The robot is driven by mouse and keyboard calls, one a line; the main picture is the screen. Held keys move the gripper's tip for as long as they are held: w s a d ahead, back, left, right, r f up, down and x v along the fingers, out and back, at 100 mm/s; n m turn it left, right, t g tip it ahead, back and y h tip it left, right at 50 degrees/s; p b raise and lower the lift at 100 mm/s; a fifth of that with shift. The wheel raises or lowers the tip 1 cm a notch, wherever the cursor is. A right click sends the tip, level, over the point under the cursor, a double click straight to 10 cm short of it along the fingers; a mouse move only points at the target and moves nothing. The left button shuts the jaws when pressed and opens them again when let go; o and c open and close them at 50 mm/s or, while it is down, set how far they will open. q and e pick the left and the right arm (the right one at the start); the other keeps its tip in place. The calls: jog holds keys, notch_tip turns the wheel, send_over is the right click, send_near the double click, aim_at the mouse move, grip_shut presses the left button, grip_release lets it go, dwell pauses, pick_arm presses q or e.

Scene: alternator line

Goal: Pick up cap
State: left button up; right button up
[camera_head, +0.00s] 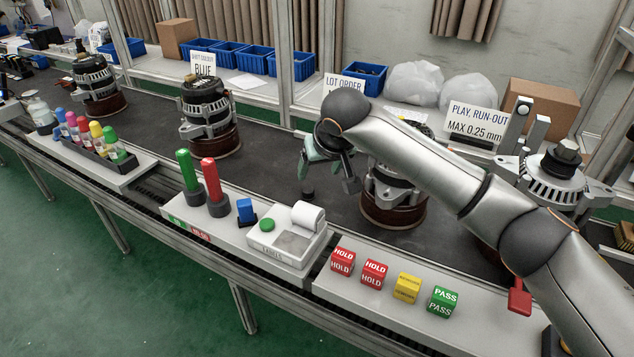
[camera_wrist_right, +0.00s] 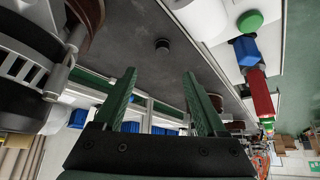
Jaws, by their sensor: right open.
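A small dark round cap (camera_head: 308,194) lies on the dark belt, left of the alternator that my right arm partly covers. It also shows in the right wrist view (camera_wrist_right: 162,44), beyond the fingertips and roughly centred between them. My right gripper (camera_head: 305,165) has green fingers and hangs close above the cap in the head view. In the right wrist view the two fingers of this gripper (camera_wrist_right: 160,74) are spread apart with nothing between them. My left gripper is in neither view.
Alternators stand along the belt (camera_head: 265,178), one (camera_head: 390,190) just right of the gripper. A label printer (camera_head: 290,238), red and green markers (camera_head: 214,188) and marked cubes (camera_head: 374,273) line the front ledge. Blue bins (camera_head: 257,60) stand behind. The belt around the cap is clear.

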send_near(308, 190)
jog(key=x, duration=0.1)
jog(key=b+x, duration=0.1)
jog(key=shift+w+d+f, duration=0.1)
jog(key=shift+w+f, duration=0.1)
jog(key=shift+f, duration=0.15)
jog(key=shift+x, duration=0.8)
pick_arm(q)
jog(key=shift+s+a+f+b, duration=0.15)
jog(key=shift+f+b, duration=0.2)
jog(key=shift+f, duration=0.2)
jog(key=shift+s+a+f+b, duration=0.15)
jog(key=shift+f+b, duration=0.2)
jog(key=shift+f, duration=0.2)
pick_arm(e)
jog(key=shift+x, duration=2.1)
jog(key=shift+w+r, duration=0.1)
jog(key=shift+w, duration=0.05)
grip_shut()
